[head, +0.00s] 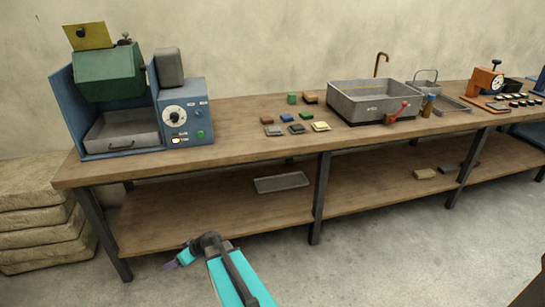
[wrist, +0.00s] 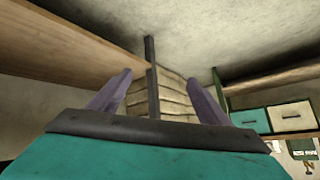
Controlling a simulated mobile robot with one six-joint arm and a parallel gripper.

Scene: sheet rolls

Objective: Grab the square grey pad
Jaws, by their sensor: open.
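The square grey pad (head: 273,130) lies flat on the wooden bench top, at the front left of a group of small coloured pads. My gripper (head: 172,264) is low in front of the bench, near the lower shelf and well below and left of the pad. In the wrist view my gripper (wrist: 160,82) shows two purple fingers spread apart with nothing between them. The grey pad does not show in the wrist view.
A blue machine (head: 190,118) stands left, a grey basin (head: 365,100) right. The bench's front edge (head: 240,162) lies between my gripper and the top. Sacks (head: 38,215) are stacked left.

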